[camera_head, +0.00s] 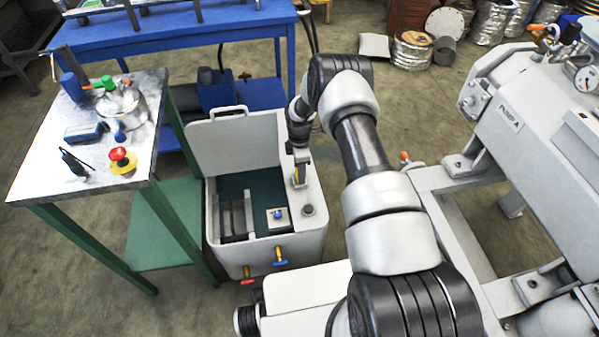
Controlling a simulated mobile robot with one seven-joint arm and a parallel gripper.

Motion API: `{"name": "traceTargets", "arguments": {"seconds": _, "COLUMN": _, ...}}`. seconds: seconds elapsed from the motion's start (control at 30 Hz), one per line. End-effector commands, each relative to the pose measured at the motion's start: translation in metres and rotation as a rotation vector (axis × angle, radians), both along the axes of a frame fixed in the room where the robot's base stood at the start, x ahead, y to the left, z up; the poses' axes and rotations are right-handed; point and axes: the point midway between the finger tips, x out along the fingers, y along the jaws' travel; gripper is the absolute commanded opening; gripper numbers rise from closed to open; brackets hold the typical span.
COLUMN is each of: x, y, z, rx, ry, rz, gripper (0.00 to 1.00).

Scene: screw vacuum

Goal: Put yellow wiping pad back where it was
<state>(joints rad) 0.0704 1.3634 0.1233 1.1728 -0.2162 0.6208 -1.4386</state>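A yellow round piece with a red knob (122,161) lies on the front right part of the metal-topped table (60,130). I cannot tell if it is the wiping pad. My gripper (299,178) points down at the right rim of the open white tank (312,195), far to the right of that piece. A small yellowish patch shows at my fingertips; it is too small to tell if it is a pad held there or part of something else. My finger opening cannot be made out.
The tank's lid (235,143) stands raised at the back. A silver pot (122,105), a blue box (85,132) and a black tool (74,162) share the tabletop. A blue bench (180,38) stands behind. The pump frame (440,180) is at the right.

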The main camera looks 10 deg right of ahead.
Motion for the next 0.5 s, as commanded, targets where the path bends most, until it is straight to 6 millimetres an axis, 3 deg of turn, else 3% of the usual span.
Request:
{"name": "traceTargets", "arguments": {"seconds": 0.43, "x": 0.0007, "y": 0.0, "z": -0.0108, "rx": 0.0, "ry": -0.001, "rz": 0.0, "gripper": 0.28}}
{"name": "traceTargets", "arguments": {"seconds": 0.47, "x": 0.0006, "y": 0.0, "z": -0.0103, "rx": 0.0, "ry": -0.001, "rz": 0.0, "gripper": 0.48}}
{"name": "traceTargets", "arguments": {"seconds": 0.5, "x": 0.0006, "y": 0.0, "z": -0.0091, "rx": 0.0, "ry": -0.001, "rz": 0.0, "gripper": 0.55}}
